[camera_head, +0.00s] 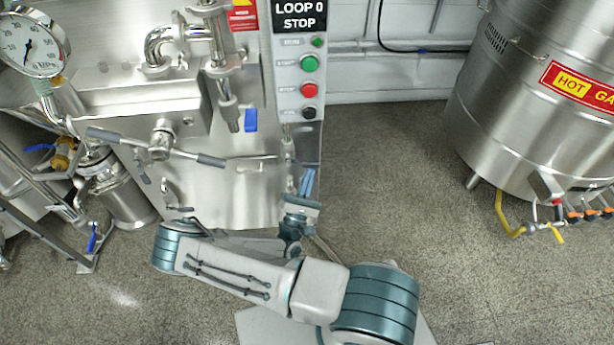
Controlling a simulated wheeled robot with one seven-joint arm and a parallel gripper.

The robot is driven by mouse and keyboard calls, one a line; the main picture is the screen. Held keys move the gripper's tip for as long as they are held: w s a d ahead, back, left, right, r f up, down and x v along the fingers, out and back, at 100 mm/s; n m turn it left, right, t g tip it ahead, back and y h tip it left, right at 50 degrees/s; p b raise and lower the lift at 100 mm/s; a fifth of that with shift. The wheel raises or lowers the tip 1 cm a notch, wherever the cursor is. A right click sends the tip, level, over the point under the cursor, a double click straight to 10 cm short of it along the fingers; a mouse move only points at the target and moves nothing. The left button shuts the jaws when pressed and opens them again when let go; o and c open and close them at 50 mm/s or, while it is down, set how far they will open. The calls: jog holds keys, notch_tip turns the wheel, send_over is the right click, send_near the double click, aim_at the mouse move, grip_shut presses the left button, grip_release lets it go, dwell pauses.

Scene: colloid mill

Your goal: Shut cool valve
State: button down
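Several valves with blue handles are in view, and I cannot tell which is the cool valve. One blue handle (251,120) hangs down beside the vertical pipe on the steel machine. Another blue handle (93,237) is low at the left, and a third blue lever (39,148) sits by a brass fitting at the far left. My gripper (307,181) points up and away at the machine's lower right edge, under the button panel. It is close to a thin steel pipe fitting (288,145). Its fingers are small and partly merge with what is behind, so their opening and any contact are unclear.
A button panel (299,75) stands above my gripper. A long cross-handle (160,148) sticks out from the machine front. A pressure gauge (30,45) is top left. A large steel tank (545,105) with yellow-handled piping stands right. The floor (400,180) between is clear.

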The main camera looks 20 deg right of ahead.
jog(key=shift+s+d+r+p, duration=0.15)
jog(key=shift+d+r+p, duration=0.4)
jog(key=shift+r+p, duration=0.3)
jog(key=shift+d, duration=0.1)
jog(key=s+a+f+b, duration=0.2)
jog(key=s+f+b, duration=0.3)
jog(key=f, duration=0.6)
jog(key=shift+s+f+b, duration=0.15)
jog(key=shift+s+b, duration=0.25)
jog(key=shift+s, duration=0.5)
jog(key=shift+a, duration=0.15)
